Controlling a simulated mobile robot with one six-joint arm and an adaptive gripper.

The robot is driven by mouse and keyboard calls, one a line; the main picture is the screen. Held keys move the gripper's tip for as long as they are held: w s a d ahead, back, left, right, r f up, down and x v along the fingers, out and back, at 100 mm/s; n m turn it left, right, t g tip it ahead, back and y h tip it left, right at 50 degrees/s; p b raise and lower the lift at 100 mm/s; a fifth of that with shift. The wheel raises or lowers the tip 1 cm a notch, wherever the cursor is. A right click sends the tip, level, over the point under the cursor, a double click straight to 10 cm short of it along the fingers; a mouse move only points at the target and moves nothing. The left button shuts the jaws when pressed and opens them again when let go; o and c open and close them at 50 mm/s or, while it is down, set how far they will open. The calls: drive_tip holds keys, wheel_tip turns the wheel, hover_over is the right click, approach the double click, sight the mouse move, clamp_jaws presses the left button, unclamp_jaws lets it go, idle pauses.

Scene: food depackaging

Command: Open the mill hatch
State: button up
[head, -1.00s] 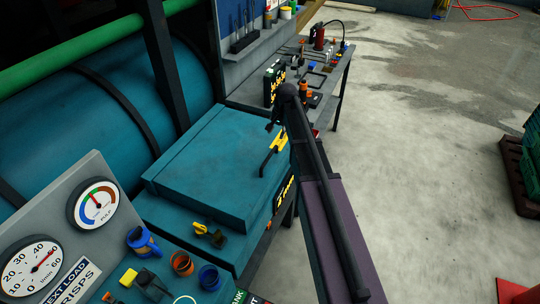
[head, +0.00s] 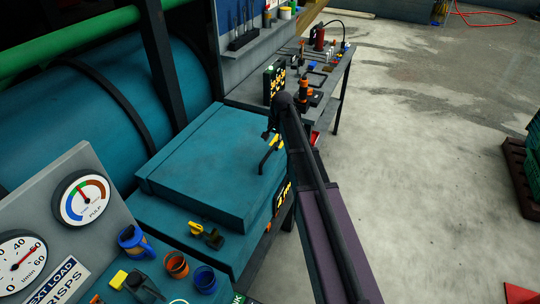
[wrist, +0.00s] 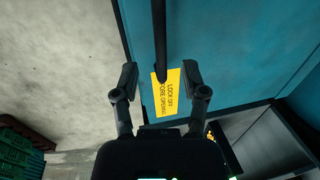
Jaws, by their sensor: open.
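The mill hatch (head: 210,165) is a flat teal lid on the teal mill body, lying closed. A black bar handle (head: 265,163) stands at its right edge, beside a yellow label (head: 277,143) that my arm partly hides. In the wrist view the handle (wrist: 159,40) runs down from the top edge, and the label (wrist: 168,92) with lock-off wording lies on the teal lid behind it. My gripper (wrist: 160,76) is open, with one finger on each side of the handle and label. Both fingers look apart from the handle. In the head view my gripper (head: 271,132) is small and dark above the handle.
A panel with dials (head: 82,199) and several cups and knobs stands at the lower left. A yellow-black latch (head: 206,235) sits on the ledge before the hatch. A tool bench (head: 320,80) stands behind. Open concrete floor (head: 430,150) lies right, with green crates at the edge.

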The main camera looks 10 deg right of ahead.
sight(269, 152)
drive_tip(key=shift+w+a+f+b, duration=0.1)
drive_tip(key=shift+a+f+b, duration=0.05)
drive_tip(key=shift+f+b, duration=0.8)
drive_tip(key=shift+w+a+f+b, duration=0.15)
drive_tip(key=shift+a+f+b, duration=0.05)
drive_tip(key=shift+f+b, duration=0.8)
drive_tip(key=shift+w+a+f+b, duration=0.1)
drive_tip(key=shift+a+f+b, duration=0.05)
drive_tip(key=shift+f+b, duration=0.8)
drive_tip(key=shift+f, duration=0.15)
clamp_jaws()
